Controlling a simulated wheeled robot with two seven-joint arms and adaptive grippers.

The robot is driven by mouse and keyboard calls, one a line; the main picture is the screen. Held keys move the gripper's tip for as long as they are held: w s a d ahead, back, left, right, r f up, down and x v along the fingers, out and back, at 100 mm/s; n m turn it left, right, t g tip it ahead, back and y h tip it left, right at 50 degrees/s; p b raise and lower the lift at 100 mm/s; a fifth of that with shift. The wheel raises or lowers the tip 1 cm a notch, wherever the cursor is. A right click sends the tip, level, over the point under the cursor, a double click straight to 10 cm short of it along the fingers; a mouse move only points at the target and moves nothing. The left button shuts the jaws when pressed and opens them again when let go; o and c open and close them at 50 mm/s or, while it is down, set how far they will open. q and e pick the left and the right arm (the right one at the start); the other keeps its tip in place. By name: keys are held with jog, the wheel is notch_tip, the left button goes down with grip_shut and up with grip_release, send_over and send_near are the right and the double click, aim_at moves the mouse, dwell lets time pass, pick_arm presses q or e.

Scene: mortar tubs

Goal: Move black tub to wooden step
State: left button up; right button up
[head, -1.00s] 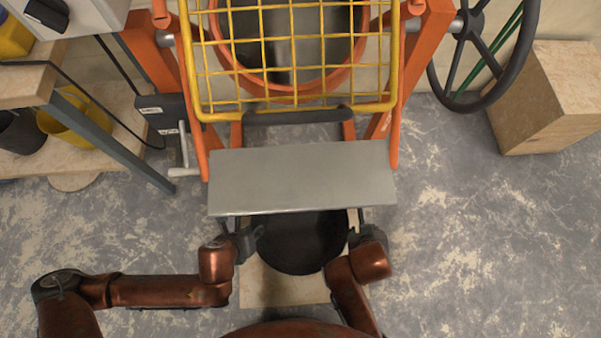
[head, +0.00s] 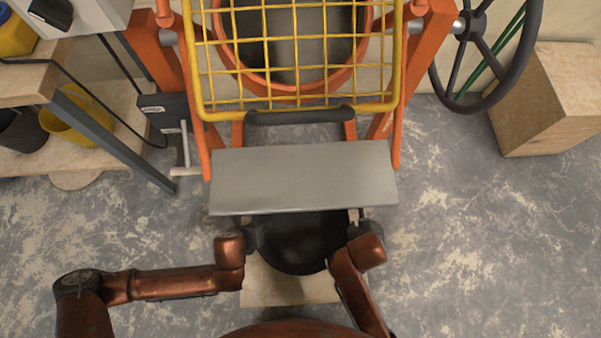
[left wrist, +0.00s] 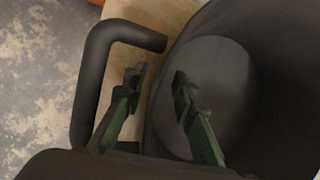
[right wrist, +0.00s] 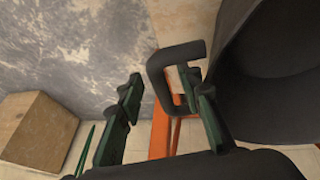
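The black tub (head: 303,250) is in front of the mixer, partly under its grey metal plate. A pale wooden surface (head: 275,290) shows below it; I cannot tell if they touch. A wooden block (head: 545,100) stands at the right; I cannot tell which is the wooden step. My left gripper (head: 252,237) is open at the tub's left side. In the left wrist view (left wrist: 160,82) one finger is inside the handle loop (left wrist: 120,32), the other over the tub's opening. My right gripper (head: 357,232) is open; in the right wrist view (right wrist: 163,88) its fingers straddle the right handle (right wrist: 160,72).
The orange mixer frame with a yellow grid (head: 290,105) stands behind the tub. Its grey plate (head: 305,180) overhangs the tub's far part. A shelf (head: 85,165) with tubs is at the left, and a black handwheel (head: 490,50) at upper right.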

pick_arm(q)
jog(key=shift+w+f, duration=0.1)
jog(key=shift+f, duration=0.05)
pick_arm(e)
jog(key=shift+w+f, duration=0.1)
jog(key=shift+c, duration=0.2)
pick_arm(q)
jog(key=c, duration=0.7)
pick_arm(e)
jog(key=c, duration=0.6)
pick_arm(q)
grip_shut()
pick_arm(e)
grip_shut()
